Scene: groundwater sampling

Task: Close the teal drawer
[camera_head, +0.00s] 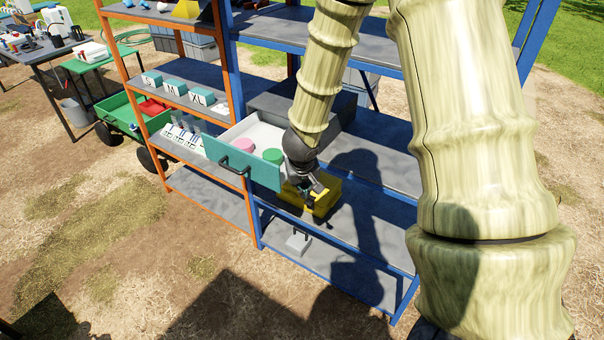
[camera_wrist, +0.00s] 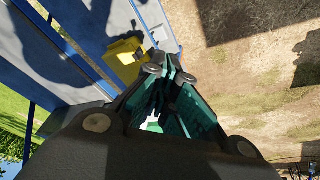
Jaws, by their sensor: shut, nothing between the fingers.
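The teal drawer (camera_head: 262,174) is pulled out of the grey cabinet on the blue rack. Its dark handle (camera_head: 233,168) is on the front panel. Inside its white tray are a pink round thing (camera_head: 243,146) and a green round thing (camera_head: 273,156). My gripper (camera_head: 314,196) is to the right of the drawer front, over a yellow bin. In the wrist view my gripper (camera_wrist: 165,66) has its fingertips together with nothing between them. Teal surfaces show around the fingers there; I cannot tell whether they belong to the drawer. Contact with the drawer is unclear.
The yellow bin (camera_head: 320,206) sits on the shelf below my gripper and also shows in the wrist view (camera_wrist: 124,50). Labelled teal boxes (camera_head: 175,88) stand on the orange shelf to the left. Bare ground lies open in front of the rack.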

